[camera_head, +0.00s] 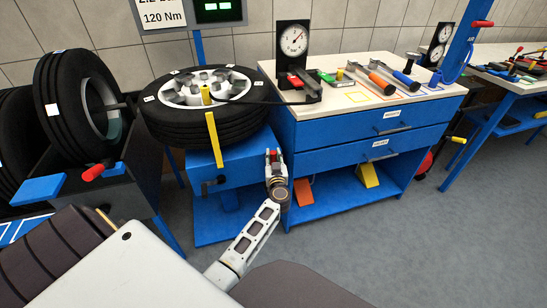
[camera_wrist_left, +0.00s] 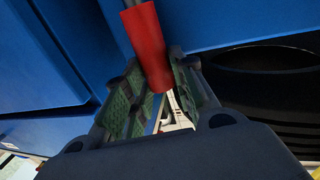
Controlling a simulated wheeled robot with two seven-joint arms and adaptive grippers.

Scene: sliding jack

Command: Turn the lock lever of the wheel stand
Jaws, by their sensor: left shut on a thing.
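The wheel stand (camera_head: 205,168) is a blue block on a post, with a tyre on a silver rim (camera_head: 200,112) lying flat on top. My left gripper (camera_head: 274,158) is beside the right side of the stand, its fingers pointing up. In the left wrist view the red grip (camera_wrist_left: 147,45) of the lock lever sits between the green-padded fingers (camera_wrist_left: 155,92), which are shut on it. The lever's dark rod runs out at the top of that view. Its pivot is hidden. My right gripper is out of view.
A blue workbench (camera_head: 350,133) with drawers, gauges and hand tools stands just right of the gripper. The grey floor (camera_head: 400,235) at the right front is clear.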

